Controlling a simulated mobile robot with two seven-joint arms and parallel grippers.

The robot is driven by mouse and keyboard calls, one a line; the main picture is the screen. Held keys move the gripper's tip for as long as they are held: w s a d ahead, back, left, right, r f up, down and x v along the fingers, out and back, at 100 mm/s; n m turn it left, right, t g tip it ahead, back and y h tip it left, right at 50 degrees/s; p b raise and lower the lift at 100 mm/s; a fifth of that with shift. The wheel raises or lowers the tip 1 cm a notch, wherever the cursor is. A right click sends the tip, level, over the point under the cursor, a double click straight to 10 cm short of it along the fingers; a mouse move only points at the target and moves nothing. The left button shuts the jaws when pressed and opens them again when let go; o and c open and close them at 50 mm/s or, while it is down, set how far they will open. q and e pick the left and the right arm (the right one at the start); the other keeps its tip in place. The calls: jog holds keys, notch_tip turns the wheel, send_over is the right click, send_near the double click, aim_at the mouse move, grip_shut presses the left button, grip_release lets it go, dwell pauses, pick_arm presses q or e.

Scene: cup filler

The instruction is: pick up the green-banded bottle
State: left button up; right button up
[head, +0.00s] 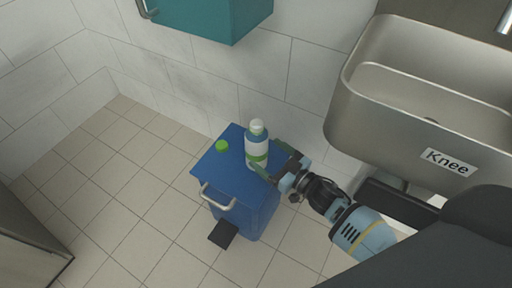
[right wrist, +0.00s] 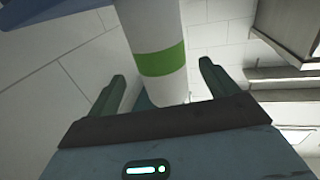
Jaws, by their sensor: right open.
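The green-banded bottle (head: 257,143) is white with a green band near its base and a pale cap. It stands upright on top of a blue bin (head: 214,173) in the head view. My right gripper (head: 264,160) is at the bottle's right side, low near the band. In the right wrist view the bottle (right wrist: 158,55) rises between the two open fingers of the gripper (right wrist: 165,85), with the green band just beyond the fingertips. Whether a finger touches the bottle cannot be told. My left gripper is not in view.
A small green round object (head: 222,145) lies on the bin top left of the bottle. The bin has a metal handle (head: 217,198) and a dark pedal (head: 223,234). A steel sink (head: 345,110) labelled "Knee" is at right. A teal cabinet (head: 215,15) hangs above. Tiled floor (head: 130,190) is clear at left.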

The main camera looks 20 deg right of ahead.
aim_at(265, 153)
jog(key=shift+w+a, duration=0.25)
jog(key=shift+w, duration=0.15)
jog(key=b+x, duration=0.1)
jog(key=x, duration=0.2)
jog(key=shift+w+a, duration=0.3)
jog(key=shift+w, duration=0.25)
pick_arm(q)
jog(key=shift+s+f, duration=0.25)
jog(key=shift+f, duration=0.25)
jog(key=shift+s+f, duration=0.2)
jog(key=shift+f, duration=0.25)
pick_arm(e)
jog(key=shift+r, duration=0.1)
jog(key=c, duration=1.4)
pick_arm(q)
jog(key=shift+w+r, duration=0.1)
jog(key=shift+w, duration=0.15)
pick_arm(e)
jog(key=shift+r, duration=0.1)
jog(key=shift+c, duration=0.2)
